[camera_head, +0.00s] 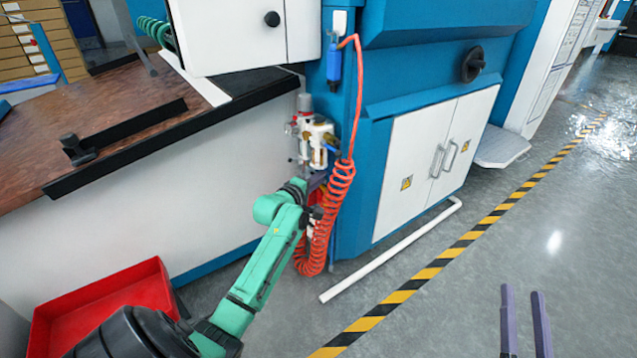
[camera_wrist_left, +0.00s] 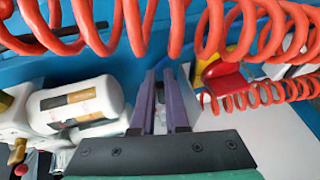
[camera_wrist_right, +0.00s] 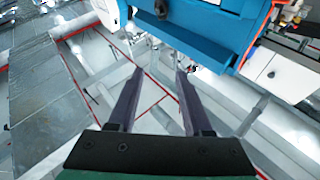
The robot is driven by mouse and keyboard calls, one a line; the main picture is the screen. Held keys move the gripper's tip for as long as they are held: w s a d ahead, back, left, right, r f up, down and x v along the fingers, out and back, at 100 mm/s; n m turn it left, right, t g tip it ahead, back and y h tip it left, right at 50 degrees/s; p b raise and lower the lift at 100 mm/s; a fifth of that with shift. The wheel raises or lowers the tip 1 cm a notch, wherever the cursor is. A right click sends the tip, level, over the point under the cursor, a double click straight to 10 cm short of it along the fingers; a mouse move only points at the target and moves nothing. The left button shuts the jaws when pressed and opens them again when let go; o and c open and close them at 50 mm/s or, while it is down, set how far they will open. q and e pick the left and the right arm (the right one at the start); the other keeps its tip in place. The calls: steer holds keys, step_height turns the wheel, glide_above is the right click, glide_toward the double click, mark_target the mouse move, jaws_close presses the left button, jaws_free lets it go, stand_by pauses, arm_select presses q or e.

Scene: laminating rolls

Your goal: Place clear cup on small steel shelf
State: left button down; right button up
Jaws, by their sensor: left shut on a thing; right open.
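My left gripper (camera_head: 317,183) is just below the white and brass air unit (camera_head: 318,145) on the blue machine, beside a coiled red hose (camera_head: 341,185). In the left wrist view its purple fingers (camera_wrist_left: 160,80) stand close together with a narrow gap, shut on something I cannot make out. I cannot pick out a clear cup. A small grey plate (camera_wrist_left: 197,92) stands right of the fingers there; I cannot tell whether it is the steel shelf. My right gripper (camera_head: 524,292) is open and empty over the floor; its fingers also show in the right wrist view (camera_wrist_right: 158,75).
The hose loops (camera_wrist_left: 235,28) cross close above the left fingers. A white cylinder with a dark and yellow label (camera_wrist_left: 80,103) is left of them. A red tray (camera_head: 105,295) lies at lower left. A white pipe (camera_head: 390,250) lies on the floor. The right-hand floor is clear.

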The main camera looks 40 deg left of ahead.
arm_select(q)
steer(key=shift+f+b, duration=0.25)
steer(key=shift+b, duration=0.1)
arm_select(e)
step_height(320, 180, up, 11)
steer(key=d+t+y, duration=0.1)
steer(key=t, duration=0.2)
steer(key=shift+s+d+f+n, duration=0.15)
steer(key=shift+s+n, duration=0.05)
steer(key=shift+n, duration=0.2)
arm_select(q)
steer(key=c, duration=1.3)
jaws_free()
steer(key=shift+f, duration=0.15)
steer(key=shift+c, duration=0.2)
steer(key=o, duration=0.4)
arm_select(e)
steer(key=shift+w+f, duration=0.1)
steer(key=shift+f, duration=0.3)
arm_select(q)
steer(key=shift+s, duration=0.1)
arm_select(e)
steer(key=shift+y, duration=0.3)
